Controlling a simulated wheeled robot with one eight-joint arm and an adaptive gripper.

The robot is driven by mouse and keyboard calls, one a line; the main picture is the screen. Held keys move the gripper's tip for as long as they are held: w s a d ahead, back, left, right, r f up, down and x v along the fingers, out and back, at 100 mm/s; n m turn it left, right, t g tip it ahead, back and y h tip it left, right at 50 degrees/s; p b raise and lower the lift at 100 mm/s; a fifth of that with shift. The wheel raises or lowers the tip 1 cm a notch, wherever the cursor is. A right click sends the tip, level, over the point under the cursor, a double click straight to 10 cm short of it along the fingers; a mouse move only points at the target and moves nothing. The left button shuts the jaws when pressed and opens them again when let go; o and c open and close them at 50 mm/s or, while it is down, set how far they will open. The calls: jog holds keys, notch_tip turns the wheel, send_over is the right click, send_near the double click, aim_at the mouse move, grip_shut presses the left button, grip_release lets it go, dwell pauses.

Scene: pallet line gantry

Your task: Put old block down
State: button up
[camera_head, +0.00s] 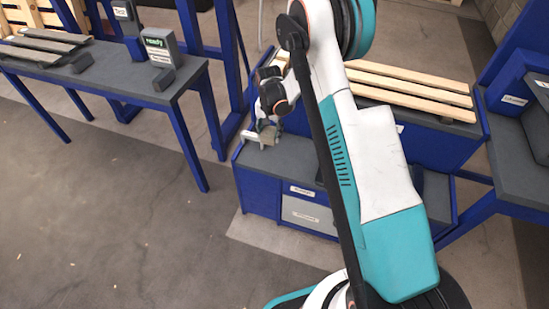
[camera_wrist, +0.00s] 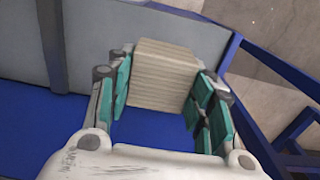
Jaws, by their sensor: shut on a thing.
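The old block (camera_wrist: 166,66) is a pale, layered wooden block. In the wrist view it sits between the two teal-padded fingers of my gripper (camera_wrist: 164,85), which is shut on it. In the head view my gripper (camera_head: 267,127) is small, with the block (camera_head: 268,134) at its tip. It is over the left end of a blue bench with a grey top (camera_head: 288,158). I cannot tell whether the block touches the grey top.
Light wooden slats (camera_head: 410,88) lie along the back of the blue bench. A grey table (camera_head: 110,78) with a small "ready" display (camera_head: 158,46) stands at the left. Another blue-framed station (camera_head: 515,165) is at the right. Open concrete floor (camera_head: 100,210) lies at the front left.

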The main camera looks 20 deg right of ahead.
notch_tip(320, 180, down, 15)
jog(key=b, duration=0.4)
jog(key=shift+b, duration=0.4)
jog(key=shift+f, duration=0.2)
jog(key=o, duration=1.2)
jog(key=shift+r, duration=0.1)
